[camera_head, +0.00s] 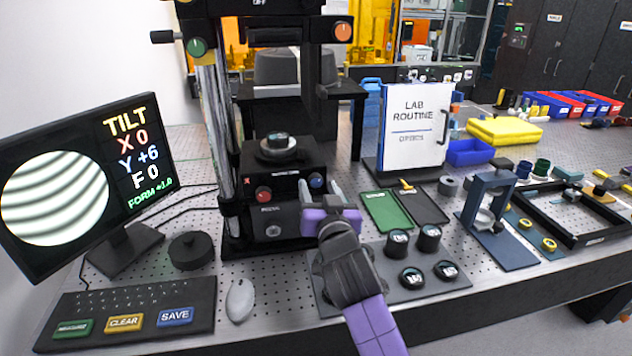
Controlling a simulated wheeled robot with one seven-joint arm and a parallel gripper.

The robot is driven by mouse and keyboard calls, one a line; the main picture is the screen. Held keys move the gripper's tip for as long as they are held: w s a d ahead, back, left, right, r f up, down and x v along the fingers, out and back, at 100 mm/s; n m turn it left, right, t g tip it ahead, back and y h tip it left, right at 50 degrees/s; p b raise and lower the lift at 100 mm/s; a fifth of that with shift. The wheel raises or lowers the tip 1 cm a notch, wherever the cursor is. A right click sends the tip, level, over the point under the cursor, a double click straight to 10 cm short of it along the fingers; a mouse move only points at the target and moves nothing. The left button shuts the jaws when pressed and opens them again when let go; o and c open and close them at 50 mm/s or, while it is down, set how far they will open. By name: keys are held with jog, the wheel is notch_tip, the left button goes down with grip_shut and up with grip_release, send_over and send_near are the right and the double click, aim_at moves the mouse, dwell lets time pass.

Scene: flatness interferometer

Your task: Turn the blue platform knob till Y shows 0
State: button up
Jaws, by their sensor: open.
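The blue platform knob (316,181) is on the right of the black platform front, beside a red knob (264,194) on the left. My gripper (321,191) is open, with its pale fingers pointing up around the blue knob, one at its left and one at its right. I cannot tell whether they touch it. The monitor (84,172) at the left reads TILT, X 0, Y +6, F 0, with curved fringes in a round image. A round part (278,146) sits on the platform above the knobs.
A keyboard (125,311) with CLEAR and SAVE keys and a mouse (240,299) lie in front. Several dark round pieces stand on a grey plate (450,283) right of my arm. A LAB ROUTINE board (414,128) and a blue stand (487,205) are further right.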

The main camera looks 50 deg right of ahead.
jog(key=shift+x, duration=1.1)
grip_shut()
jog(key=shift+n, duration=0.3)
